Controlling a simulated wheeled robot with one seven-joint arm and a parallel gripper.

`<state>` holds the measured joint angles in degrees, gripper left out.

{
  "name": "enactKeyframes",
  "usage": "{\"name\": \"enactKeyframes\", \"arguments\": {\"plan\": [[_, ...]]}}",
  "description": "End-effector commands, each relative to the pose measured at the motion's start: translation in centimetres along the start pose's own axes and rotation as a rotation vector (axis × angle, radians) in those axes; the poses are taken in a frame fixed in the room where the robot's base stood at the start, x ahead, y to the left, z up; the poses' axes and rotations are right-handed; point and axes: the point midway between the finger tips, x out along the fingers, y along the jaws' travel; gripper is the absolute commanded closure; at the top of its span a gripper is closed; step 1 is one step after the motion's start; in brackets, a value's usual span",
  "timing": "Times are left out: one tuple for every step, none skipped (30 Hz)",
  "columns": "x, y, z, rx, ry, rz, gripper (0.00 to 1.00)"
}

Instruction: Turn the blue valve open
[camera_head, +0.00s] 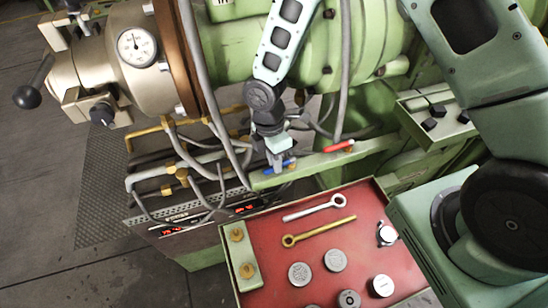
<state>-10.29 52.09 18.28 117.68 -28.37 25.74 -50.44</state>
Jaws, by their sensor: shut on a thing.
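The blue valve handle (284,165) sits on the green ledge (315,163) of the extruder, near the middle of the head view. My gripper (277,163) reaches down from above and is shut on the blue handle. The valve body under the handle is hidden.
A red valve handle (339,146) is on the same ledge to the right. A red-topped table (320,255) with wrenches and round metal parts stands in front. Hoses (205,160) and brass fittings lie left of my gripper. The grey floor (60,220) is clear.

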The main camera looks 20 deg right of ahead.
Motion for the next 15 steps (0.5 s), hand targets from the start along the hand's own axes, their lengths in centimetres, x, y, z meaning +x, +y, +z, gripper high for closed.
{"name": "enactKeyframes", "arguments": {"plan": [[-0.1,-0.2,0.0,-0.04,-0.009,-0.001,1.0],[0.0,-0.3,0.0,-0.065,-0.014,-0.001,1.0],[0.0,-0.4,0.0,-0.102,-0.022,-0.001,1.0],[0.0,-0.6,0.0,-0.129,-0.027,-0.001,1.0],[0.0,-0.7,0.0,-0.157,-0.033,-0.001,1.0],[0.1,-0.9,0.1,-0.195,-0.04,-0.001,1.0],[0.1,-1.0,0.1,-0.223,-0.046,-0.001,1.0],[0.1,-1.1,0.1,-0.252,-0.051,-0.001,1.0],[0.1,-1.3,0.1,-0.289,-0.059,-0.001,1.0],[0.2,-1.5,0.2,-0.317,-0.065,-0.001,1.0],[0.2,-1.6,0.2,-0.345,-0.07,-0.001,1.0],[0.2,-1.8,0.3,-0.382,-0.077,-0.001,1.0],[0.3,-1.9,0.3,-0.41,-0.083,0.0,1.0],[0.3,-2.0,0.3,-0.438,-0.089,0.0,1.0],[0.3,-2.2,0.4,-0.477,-0.096,0.0,1.0]]}}
